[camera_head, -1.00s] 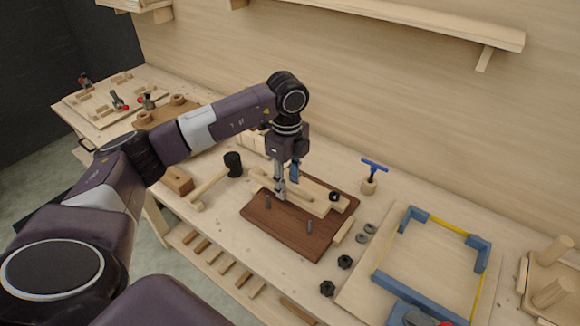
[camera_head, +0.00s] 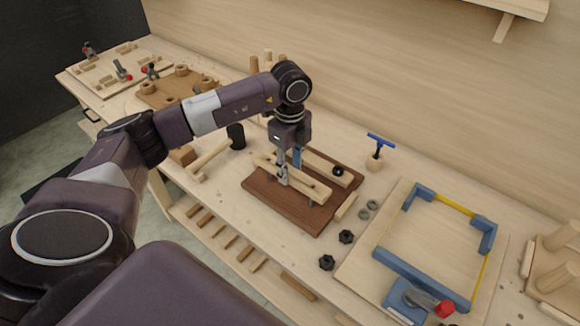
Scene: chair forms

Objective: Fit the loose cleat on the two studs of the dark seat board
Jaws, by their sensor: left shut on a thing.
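The dark brown seat board (camera_head: 272,196) lies flat on the bench. My left gripper (camera_head: 283,180) points down and is shut on the loose cleat (camera_head: 312,189), a pale wooden bar, near its middle. The cleat lies lengthwise over the board's front half, in line with the studs. A grey stud (camera_head: 311,204) shows under its right end; the other stud is hard to make out. I cannot tell whether the studs have entered the cleat. A second pale cleat (camera_head: 326,168) with a black knob (camera_head: 338,171) lies along the board's back. My right gripper is not in view.
Two black knobs (camera_head: 346,237) and grey washers (camera_head: 364,214) lie right of the board. A blue-handled tool (camera_head: 380,142) stands behind them. A mallet (camera_head: 236,136) is at the left, and a blue clamping frame (camera_head: 415,275) at the right.

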